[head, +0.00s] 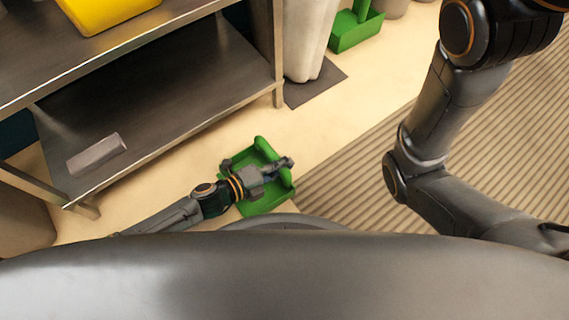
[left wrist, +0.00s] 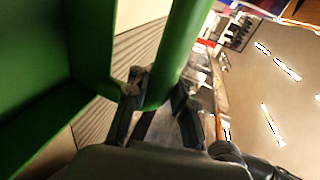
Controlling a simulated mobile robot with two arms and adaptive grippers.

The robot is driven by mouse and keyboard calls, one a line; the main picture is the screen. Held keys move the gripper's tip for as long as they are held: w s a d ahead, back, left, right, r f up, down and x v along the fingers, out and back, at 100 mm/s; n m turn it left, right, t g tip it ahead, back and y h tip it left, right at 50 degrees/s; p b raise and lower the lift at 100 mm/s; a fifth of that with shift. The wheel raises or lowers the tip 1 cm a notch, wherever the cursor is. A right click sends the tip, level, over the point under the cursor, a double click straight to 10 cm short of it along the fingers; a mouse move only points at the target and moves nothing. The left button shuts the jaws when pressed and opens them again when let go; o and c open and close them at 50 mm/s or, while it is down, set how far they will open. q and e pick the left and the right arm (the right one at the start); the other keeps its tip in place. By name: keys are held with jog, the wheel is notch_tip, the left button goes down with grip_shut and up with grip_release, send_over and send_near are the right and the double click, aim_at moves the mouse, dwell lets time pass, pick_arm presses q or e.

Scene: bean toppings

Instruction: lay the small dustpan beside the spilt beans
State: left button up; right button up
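The small green dustpan (head: 262,205) is in the lower middle of the head view, over the pale floor beside the metal shelf. My left gripper (head: 279,169) reaches across it. In the left wrist view the green handle (left wrist: 184,50) runs between the two fingers of the left gripper (left wrist: 160,98), which are closed around it. The pan's green wall (left wrist: 55,70) fills the left of that view. I cannot tell how far the dustpan is above the floor. No spilt beans show. My right arm shows at the right of the head view, but its gripper is out of sight.
A metal shelf unit (head: 185,92) stands at the left, with a grey block (head: 96,154) on its lower shelf and a yellow container (head: 105,12) on top. Another green dustpan-like item (head: 356,32) stands at the back. A ribbed mat (head: 345,190) lies at the right.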

pick_arm(q)
jog(key=o, duration=0.4)
jog(key=shift+r, duration=0.1)
